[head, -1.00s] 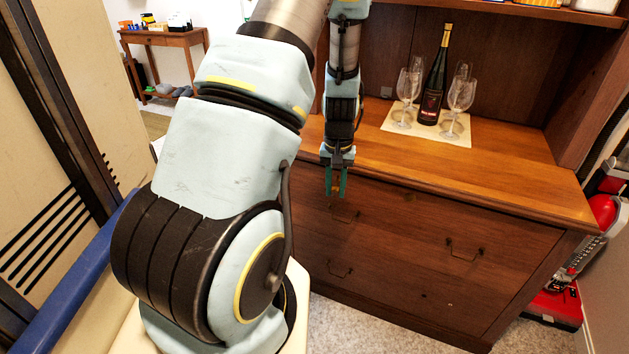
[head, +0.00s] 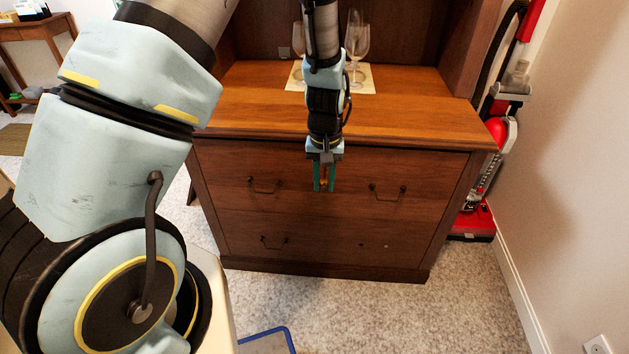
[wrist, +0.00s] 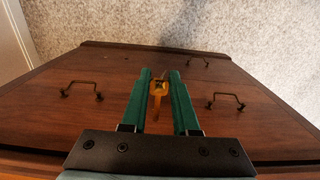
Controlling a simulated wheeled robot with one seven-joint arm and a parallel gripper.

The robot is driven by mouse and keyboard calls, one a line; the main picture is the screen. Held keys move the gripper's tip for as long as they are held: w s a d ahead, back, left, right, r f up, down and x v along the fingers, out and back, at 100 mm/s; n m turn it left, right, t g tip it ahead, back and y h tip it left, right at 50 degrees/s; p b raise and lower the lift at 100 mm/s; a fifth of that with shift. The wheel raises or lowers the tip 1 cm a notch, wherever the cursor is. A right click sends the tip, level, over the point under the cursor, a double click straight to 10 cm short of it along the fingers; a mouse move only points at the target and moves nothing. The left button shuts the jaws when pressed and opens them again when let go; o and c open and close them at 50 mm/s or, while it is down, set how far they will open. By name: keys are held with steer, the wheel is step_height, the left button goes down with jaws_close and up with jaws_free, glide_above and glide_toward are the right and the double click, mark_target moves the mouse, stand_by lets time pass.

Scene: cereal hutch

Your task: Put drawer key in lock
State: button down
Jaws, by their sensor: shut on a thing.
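The orange-brass drawer key (wrist: 157,88) sits between the green fingers of my gripper (wrist: 160,75) in the wrist view, its far end pointing toward the drawer side. In the head view my gripper (head: 324,186) hangs fingers-down in front of the upper drawer (head: 225,170), between its two handles, and the key (head: 324,184) shows as a small orange spot between the fingers. The gripper is shut on the key. The lock cannot be made out now; the gripper covers the middle of the upper drawer. Whether the key touches the drawer front cannot be told.
The upper drawer has a left handle (head: 264,187) and a right handle (head: 387,193). A lower drawer handle (head: 273,242) is below. Glasses (head: 356,45) stand on a mat on the hutch counter (head: 420,110). A red vacuum cleaner (head: 473,221) stands right of the hutch. Carpet in front is mostly clear.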

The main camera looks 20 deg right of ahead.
mark_target(325, 172)
steer(key=shift+w+d, duration=0.4)
steer(key=shift+w, duration=0.4)
steer(key=shift+w+d, duration=0.35)
steer(key=shift+w, duration=0.5)
steer(key=shift+w+d, duration=0.4)
steer(key=shift+w, duration=0.4)
steer(key=shift+w+d, duration=0.25)
steer(key=shift+w, duration=0.3)
steer(key=shift+w+d, duration=0.25)
steer(key=shift+w, duration=0.3)
steer(key=shift+c, duration=1.4)
jaws_free()
steer(key=shift+r, duration=0.15)
steer(key=shift+r+p, duration=1.95)
steer(key=shift+r, duration=0.45)
